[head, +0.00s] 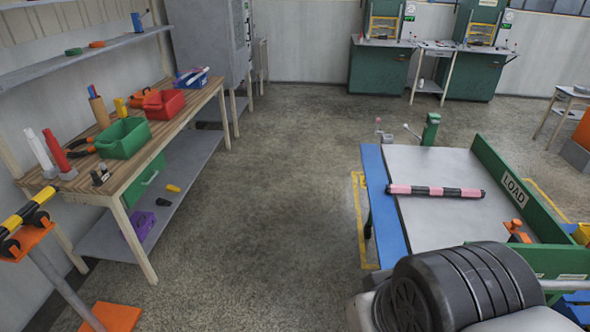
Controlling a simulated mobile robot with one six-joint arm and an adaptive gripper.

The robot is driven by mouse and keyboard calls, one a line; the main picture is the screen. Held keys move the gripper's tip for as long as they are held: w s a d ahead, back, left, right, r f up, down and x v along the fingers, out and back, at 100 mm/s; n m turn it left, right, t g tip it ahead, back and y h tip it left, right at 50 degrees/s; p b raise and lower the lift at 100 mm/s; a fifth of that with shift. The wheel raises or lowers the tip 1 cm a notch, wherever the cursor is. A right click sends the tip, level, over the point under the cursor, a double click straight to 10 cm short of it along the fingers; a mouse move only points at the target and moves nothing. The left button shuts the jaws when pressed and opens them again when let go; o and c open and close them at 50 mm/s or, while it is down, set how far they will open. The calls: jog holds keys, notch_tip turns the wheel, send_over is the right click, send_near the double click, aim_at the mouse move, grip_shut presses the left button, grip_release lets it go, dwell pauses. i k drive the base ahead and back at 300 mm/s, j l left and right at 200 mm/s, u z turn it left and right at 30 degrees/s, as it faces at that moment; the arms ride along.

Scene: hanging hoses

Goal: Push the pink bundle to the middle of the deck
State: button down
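The pink bundle (435,191) is a thin roll with pink and black bands. It lies crosswise on the pale grey deck (432,163) at the right of the head view. Its left end reaches the deck's left edge, beside the blue strip (384,196). My gripper does not show in this view. A black ribbed round shape close to the camera hides the near part of the deck; I cannot tell whether it is part of me.
An orange item (518,231) sits by the green wall. A green post (431,129) stands at the deck's far edge. A wooden workbench (135,166) with red and green bins is at left. Open concrete floor (270,180) lies between bench and deck.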

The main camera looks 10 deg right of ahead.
aim_at(392, 189)
jog(key=i+j+u, duration=0.15)
jog(key=i, duration=0.25)
jog(key=i+j+u, duration=0.15)
jog(key=i, duration=0.25)
jog(key=i+j+u, duration=0.15)
jog(key=i, duration=0.25)
jog(key=i+l+z, duration=0.1)
jog(key=z, duration=0.35)
jog(key=i+z, duration=0.25)
jog(key=z, duration=0.15)
jog(key=i+z, duration=0.15)
jog(key=z, duration=0.3)
jog(key=i+j+z, duration=0.15)
jog(key=z, duration=0.3)
jog(key=i+j+z, duration=0.15)
jog(key=z, duration=0.3)
jog(key=i+z, duration=0.55)
jog(key=z, duration=0.15)
jog(key=i+j+z, duration=0.15)
jog(key=z, duration=0.15)
jog(key=i, duration=0.1)
